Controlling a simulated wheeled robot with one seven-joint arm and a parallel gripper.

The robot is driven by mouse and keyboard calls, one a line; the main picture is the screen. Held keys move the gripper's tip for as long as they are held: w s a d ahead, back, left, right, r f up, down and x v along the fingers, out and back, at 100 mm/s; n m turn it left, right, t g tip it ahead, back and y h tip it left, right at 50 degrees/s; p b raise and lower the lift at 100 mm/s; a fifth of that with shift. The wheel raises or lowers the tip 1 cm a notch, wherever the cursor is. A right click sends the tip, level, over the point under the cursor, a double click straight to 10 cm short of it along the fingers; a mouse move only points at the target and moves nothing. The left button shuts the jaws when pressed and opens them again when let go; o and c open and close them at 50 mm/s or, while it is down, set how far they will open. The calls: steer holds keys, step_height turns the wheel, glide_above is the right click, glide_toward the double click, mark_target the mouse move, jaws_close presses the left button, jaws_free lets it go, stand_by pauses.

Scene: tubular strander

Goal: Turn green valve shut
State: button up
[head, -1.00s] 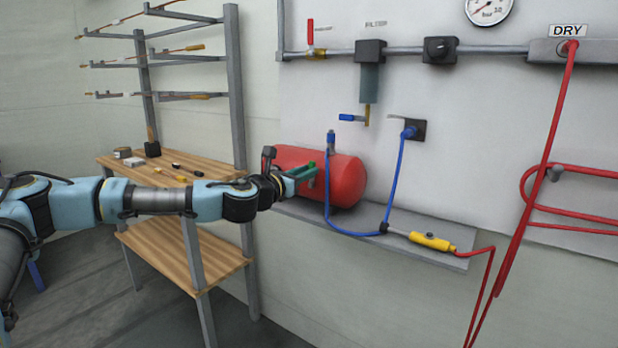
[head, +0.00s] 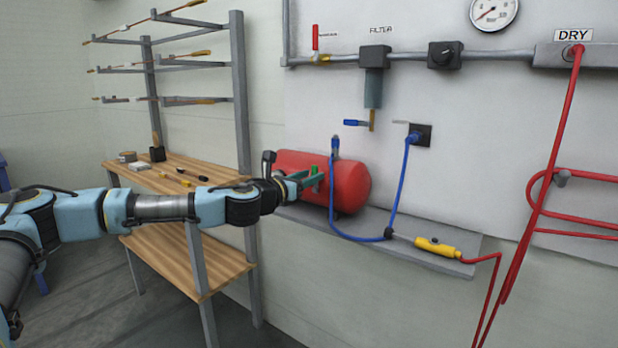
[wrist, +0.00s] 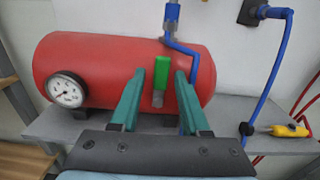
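The green valve handle (wrist: 162,72) stands upright in front of the red tank in the wrist view, with a grey stem below it. It shows small in the head view (head: 314,170). My gripper (wrist: 156,84) is open, its two green fingers on either side of the handle. The handle is between the fingertips with a gap visible on each side. In the head view my gripper (head: 312,178) is at the front of the tank, and the valve's lower part is hidden by it.
The red tank (wrist: 120,52) with a round gauge (wrist: 66,90) lies on a grey shelf (head: 440,238). A blue hose (head: 400,178) hangs close to the right of the gripper. A yellow tool (head: 436,246) lies on the shelf.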

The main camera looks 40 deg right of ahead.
steer(key=shift+o, duration=0.4)
steer(key=shift+a, duration=0.1)
steer(key=b+v, duration=0.2)
steer(key=v, duration=0.8)
steer(key=shift+a, duration=0.3)
steer(key=shift+s, duration=0.15)
